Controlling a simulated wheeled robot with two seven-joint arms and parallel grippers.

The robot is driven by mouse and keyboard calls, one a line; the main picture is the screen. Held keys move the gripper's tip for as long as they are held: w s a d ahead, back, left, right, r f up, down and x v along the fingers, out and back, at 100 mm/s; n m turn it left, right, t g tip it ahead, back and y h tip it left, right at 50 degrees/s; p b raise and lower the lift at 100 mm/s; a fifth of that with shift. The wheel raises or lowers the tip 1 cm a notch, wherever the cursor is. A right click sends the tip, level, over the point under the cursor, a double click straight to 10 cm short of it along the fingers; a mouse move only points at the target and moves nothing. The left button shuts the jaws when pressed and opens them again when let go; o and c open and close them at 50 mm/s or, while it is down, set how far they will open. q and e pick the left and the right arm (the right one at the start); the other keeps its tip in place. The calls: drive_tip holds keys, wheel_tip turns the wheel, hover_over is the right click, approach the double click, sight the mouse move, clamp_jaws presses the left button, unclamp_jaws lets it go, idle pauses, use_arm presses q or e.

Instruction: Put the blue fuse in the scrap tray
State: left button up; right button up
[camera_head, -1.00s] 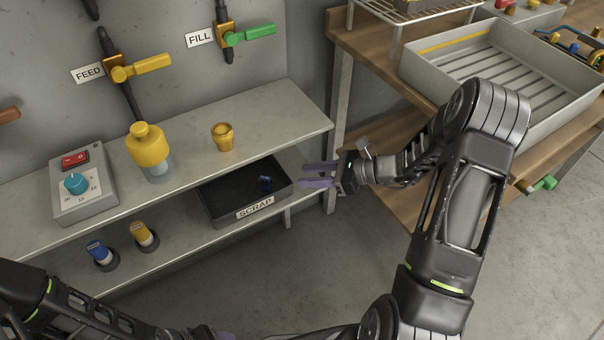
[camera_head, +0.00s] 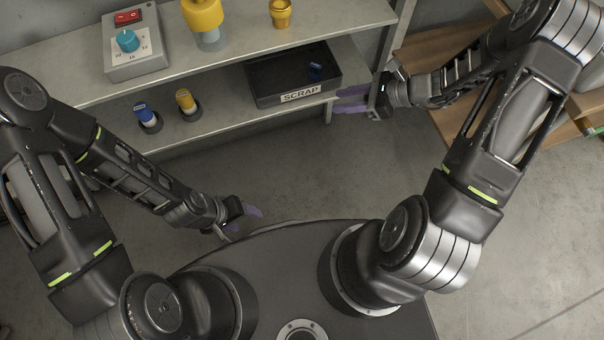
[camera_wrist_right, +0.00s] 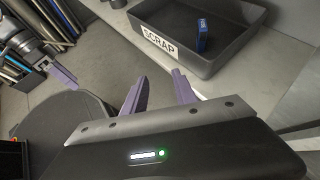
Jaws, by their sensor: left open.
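A small blue fuse (camera_head: 315,71) is inside the black scrap tray (camera_head: 262,92), toward its right side. Another blue fuse (camera_head: 147,115) stands in a round holder on the lower shelf. My right gripper (camera_head: 345,99) is open and empty, just right of the tray's front corner; its fingers (camera_wrist_right: 158,92) show apart in the wrist view. My left gripper (camera_head: 248,217) is open and empty over the floor, in front of the shelf.
A yellow fuse (camera_head: 185,101) stands in a holder beside the second blue one. Floor in front of the shelves is clear.

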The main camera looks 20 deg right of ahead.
drive_tip(key=s+a+f+n+g+h, duration=0.2)
drive_tip(key=s+a+f+n, duration=0.5)
drive_tip(key=n, duration=0.4)
drive_tip(key=s+a+f+n+g+h, duration=0.3)
drive_tip(key=s+a+f+n, duration=0.4)
drive_tip(key=s+a+n, duration=0.3)
drive_tip(key=shift+s+a+n+h, duration=0.3)
drive_tip(key=shift+s+n, duration=0.3)
drive_tip(key=shift+s, duration=0.65)
